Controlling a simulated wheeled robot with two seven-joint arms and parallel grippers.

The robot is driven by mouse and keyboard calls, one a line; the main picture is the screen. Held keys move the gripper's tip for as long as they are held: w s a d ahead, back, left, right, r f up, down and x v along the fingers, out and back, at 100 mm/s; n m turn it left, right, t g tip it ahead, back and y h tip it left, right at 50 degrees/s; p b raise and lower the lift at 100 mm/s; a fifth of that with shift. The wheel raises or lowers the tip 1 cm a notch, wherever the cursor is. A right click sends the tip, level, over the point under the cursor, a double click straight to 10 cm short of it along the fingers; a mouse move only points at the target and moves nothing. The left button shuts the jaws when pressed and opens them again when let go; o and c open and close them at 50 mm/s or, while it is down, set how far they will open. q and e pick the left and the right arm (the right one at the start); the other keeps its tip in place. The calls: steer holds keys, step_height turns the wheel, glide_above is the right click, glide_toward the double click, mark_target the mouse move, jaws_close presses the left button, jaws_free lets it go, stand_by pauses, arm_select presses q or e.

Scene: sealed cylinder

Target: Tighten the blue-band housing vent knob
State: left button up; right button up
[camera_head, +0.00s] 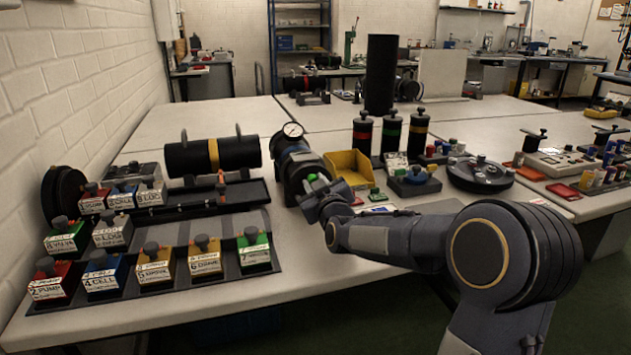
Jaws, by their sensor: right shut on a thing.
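A dark cylindrical housing (296,165) lies on the table near the middle, with a round white-faced gauge (293,129) on top. My right gripper (318,192) is at the near right end of this housing. It is shut on a small part there, which the fingers mostly hide; I cannot tell for sure that it is the vent knob. A bit of green (312,177) shows beside the fingers. My left gripper is not in view.
A yellow-banded black cylinder (185,158) lies in a cradle to the left. Several labelled, knobbed blocks stand in a dark rack (185,275). A yellow bin (346,163) is just right of the housing. Banded canisters (391,132) and a tall black cylinder (380,75) stand behind it.

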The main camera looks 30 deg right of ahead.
steer(key=shift+n+p, duration=0.6)
steer(key=shift+n, duration=1.6)
steer(key=o, duration=1)
steer(key=v, duration=0.7)
steer(key=shift+s+a+p, duration=0.15)
steer(key=shift+s+p, duration=0.25)
